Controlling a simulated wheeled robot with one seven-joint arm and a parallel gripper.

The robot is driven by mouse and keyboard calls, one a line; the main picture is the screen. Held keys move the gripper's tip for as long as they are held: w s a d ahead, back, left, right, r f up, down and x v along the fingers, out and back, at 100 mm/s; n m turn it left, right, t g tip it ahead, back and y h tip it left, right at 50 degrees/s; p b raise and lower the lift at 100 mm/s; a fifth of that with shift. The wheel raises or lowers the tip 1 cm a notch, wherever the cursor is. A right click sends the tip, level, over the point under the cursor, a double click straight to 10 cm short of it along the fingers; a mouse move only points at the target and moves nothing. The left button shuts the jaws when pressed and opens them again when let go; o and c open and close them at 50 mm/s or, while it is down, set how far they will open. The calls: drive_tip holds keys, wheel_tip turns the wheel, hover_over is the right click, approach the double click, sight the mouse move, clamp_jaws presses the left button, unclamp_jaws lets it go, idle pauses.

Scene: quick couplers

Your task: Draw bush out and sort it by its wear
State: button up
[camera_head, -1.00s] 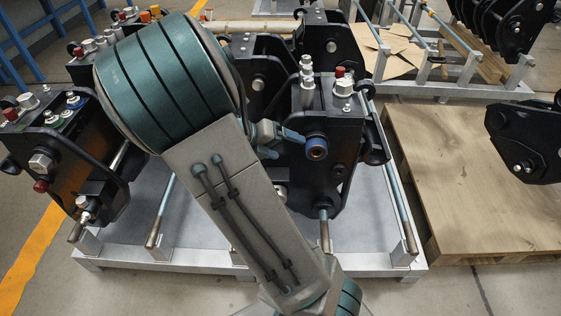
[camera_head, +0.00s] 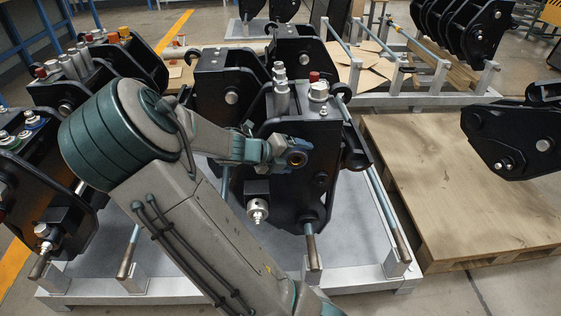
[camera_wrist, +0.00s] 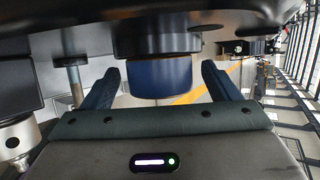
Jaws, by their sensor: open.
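The bush shows in the wrist view as a short, smooth blue cylinder (camera_wrist: 160,78) sticking out of a dark round collar on the black coupler. In the head view its ring end with a bronze-coloured bore (camera_head: 297,158) sits at the coupler's (camera_head: 345,140) upper front. My gripper (camera_head: 284,152) is at the bush. In the wrist view my gripper (camera_wrist: 160,70) is open, one blue finger on each side of the bush, with gaps showing between fingers and bush. The bush's inner end is hidden in the coupler. Its wear cannot be made out.
The couplers stand on a grey metal rack (camera_head: 345,275) with upright rods. A bare wooden pallet (camera_head: 450,200) lies to the right, with another black coupler (camera_head: 520,140) above its right side. A silver fitting (camera_head: 257,210) juts out below my gripper.

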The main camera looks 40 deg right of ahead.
drive_tip(key=shift+d+f, duration=0.35)
drive_tip(key=shift+d, duration=0.3)
drive_tip(key=c, duration=1.2)
drive_tip(key=shift+o, duration=0.2)
drive_tip(key=shift+s+a+p, duration=0.3)
drive_tip(key=shift+s+a, duration=0.1)
drive_tip(key=shift+s, duration=0.25)
drive_tip(key=shift+s+a+p, duration=0.3)
drive_tip(key=shift+s+a, duration=0.1)
drive_tip(key=shift+s, duration=0.3)
drive_tip(key=shift+s+a+p, duration=0.3)
drive_tip(key=shift+s+a, duration=0.1)
drive_tip(key=shift+s, duration=0.25)
drive_tip(key=shift+s+a+p, duration=0.45)
drive_tip(key=shift+s+a, duration=0.1)
drive_tip(key=shift+s, duration=0.3)
drive_tip(key=shift+s+a+p, duration=0.45)
drive_tip(key=shift+s+a, duration=0.05)
drive_tip(key=shift+s, duration=0.35)
